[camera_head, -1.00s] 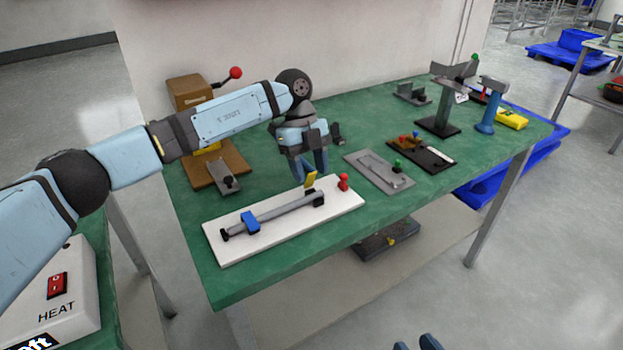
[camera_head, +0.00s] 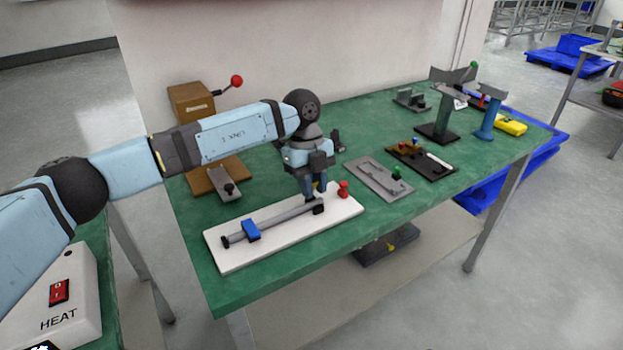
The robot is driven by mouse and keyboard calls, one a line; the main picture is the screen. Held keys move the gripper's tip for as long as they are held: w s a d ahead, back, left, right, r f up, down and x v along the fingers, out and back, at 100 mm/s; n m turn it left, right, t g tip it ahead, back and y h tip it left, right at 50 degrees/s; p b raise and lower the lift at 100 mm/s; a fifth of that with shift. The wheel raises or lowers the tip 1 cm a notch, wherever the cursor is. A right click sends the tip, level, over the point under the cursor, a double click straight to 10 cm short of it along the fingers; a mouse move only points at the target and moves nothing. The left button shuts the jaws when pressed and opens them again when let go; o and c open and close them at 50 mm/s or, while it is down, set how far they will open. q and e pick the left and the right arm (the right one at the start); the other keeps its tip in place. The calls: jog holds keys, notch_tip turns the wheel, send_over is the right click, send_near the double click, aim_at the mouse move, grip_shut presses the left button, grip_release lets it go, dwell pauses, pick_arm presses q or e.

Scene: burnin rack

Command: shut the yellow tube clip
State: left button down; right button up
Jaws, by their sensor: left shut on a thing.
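A grey tube (camera_head: 280,221) lies along a white board (camera_head: 290,242) on the green bench, with a blue clip (camera_head: 251,230) around its left part. My left gripper (camera_head: 314,196) points down at the tube's right end, with its fingers shut. The yellow clip is not visible now; the fingers cover the spot where it stood, and they are closed on it there. Whether the clip is fully shut is hidden. My right gripper is out of view.
A red knob (camera_head: 343,189) stands on the board just right of my fingers. A grey plate (camera_head: 379,179) with a green knob and a dark tray (camera_head: 424,163) lie further right. A brown box (camera_head: 190,103) with a red-ball lever stands behind.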

pick_arm(q)
jog(key=shift+s+d+r+t+y, duration=0.1)
jog(key=shift+s+d+t+y, duration=0.15)
jog(key=shift+t+y, duration=0.3)
jog(key=shift+s+d+f+t+y, duration=0.15)
jog(key=shift+f+t+y, duration=0.15)
jog(key=shift+t, duration=0.15)
jog(key=shift+s+f+t+y, duration=0.1)
jog(key=shift+f+t+y, duration=0.15)
jog(key=shift+t, duration=0.45)
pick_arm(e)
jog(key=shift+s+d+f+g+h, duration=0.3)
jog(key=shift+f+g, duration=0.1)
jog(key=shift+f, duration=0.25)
pick_arm(q)
jog(key=c, duration=1)
grip_release()
jog(key=shift+o, duration=0.2)
